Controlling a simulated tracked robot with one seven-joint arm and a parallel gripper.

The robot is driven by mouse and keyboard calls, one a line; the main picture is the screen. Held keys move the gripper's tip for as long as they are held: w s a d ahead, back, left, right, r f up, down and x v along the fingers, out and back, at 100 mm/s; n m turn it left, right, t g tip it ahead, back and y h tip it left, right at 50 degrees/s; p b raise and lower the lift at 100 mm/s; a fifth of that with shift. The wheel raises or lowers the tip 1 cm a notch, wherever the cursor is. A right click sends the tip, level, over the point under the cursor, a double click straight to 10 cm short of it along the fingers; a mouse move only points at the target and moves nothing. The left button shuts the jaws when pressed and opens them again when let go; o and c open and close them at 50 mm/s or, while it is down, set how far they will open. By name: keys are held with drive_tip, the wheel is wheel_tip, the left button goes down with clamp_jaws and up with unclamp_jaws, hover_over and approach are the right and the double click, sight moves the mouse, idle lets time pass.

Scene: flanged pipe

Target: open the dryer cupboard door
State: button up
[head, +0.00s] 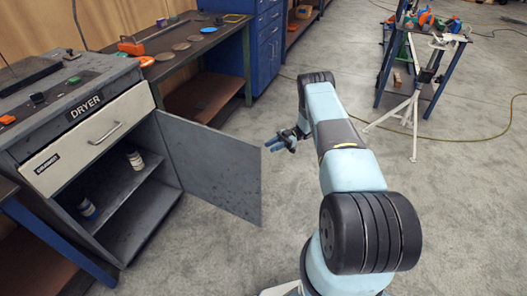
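The dryer cupboard (153,160) is the grey cabinet at the left, marked DRYER. Its grey door (212,168) stands wide open, swung out to the right from the cupboard's right side. The cupboard's inside shows, with a small jar (135,160) on the shelf and another jar (87,208) lower at the left. My gripper (277,143) is just right of the door's free upper corner, apart from it in the picture. Nothing shows in the gripper. The fingers are small and dark, and I cannot tell how far apart they are.
A cream drawer front with a handle (105,133) sits above the cupboard opening. A workbench (178,42) and blue drawer cabinet (268,45) stand behind the door. A white tripod stand (414,115) and blue-framed rack are at the upper right. Grey floor between is clear.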

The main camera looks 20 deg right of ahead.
drive_tip(key=shift+v, duration=1.7)
